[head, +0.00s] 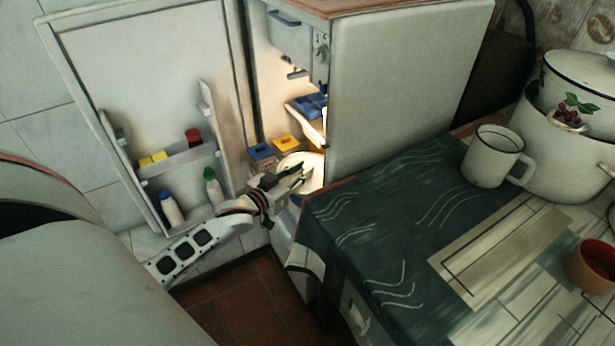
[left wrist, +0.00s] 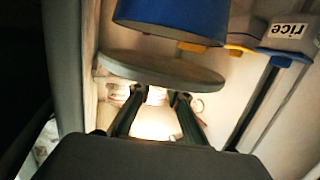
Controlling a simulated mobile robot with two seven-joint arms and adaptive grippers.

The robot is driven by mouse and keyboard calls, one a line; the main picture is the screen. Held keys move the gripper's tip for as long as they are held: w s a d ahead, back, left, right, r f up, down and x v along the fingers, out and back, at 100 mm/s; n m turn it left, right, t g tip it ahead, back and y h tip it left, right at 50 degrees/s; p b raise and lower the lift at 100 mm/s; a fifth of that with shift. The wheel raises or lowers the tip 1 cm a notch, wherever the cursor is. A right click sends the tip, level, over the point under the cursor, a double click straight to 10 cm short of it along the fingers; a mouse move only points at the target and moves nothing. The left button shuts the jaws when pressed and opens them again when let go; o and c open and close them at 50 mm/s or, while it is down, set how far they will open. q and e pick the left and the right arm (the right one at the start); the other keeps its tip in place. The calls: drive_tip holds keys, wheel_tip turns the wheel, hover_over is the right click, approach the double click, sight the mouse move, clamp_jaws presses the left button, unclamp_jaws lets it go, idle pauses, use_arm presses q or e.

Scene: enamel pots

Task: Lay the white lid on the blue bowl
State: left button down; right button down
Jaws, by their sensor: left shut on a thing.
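The white lid (head: 312,161) is inside the open fridge. My left gripper (head: 297,176) reaches in from the left and is shut on it. In the left wrist view, which is upside down, the lid (left wrist: 160,70) is a pale disc, with my left gripper's two dark fingers (left wrist: 155,98) at its knob side. The blue bowl (left wrist: 170,18) lies just on the lid's other side, underneath it. A narrow gap seems to show between them, and their edges are not quite parallel. In the head view the bowl (head: 296,200) is mostly hidden. My right gripper is not in view.
A blue box (head: 262,153) and a yellow box (head: 286,143) stand behind the lid; a box marked rice (left wrist: 292,32) is near the bowl. The open fridge door (head: 150,70) is left. The cloth-covered table (head: 390,220) holds a white mug (head: 490,157) and a large pot (head: 560,150).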

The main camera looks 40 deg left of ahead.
use_arm(q)
drive_tip(key=shift+w, duration=0.8)
drive_tip(key=shift+f, duration=0.25)
wheel_tip(320, 180, down, 4)
drive_tip(key=shift+s+r+b, duration=0.1)
drive_tip(key=shift+r+b, duration=0.1)
drive_tip(key=shift+b, duration=0.75)
drive_tip(key=shift+r, duration=0.3)
drive_tip(key=shift+f, duration=0.1)
drive_tip(key=c, duration=1.9)
unclamp_jaws()
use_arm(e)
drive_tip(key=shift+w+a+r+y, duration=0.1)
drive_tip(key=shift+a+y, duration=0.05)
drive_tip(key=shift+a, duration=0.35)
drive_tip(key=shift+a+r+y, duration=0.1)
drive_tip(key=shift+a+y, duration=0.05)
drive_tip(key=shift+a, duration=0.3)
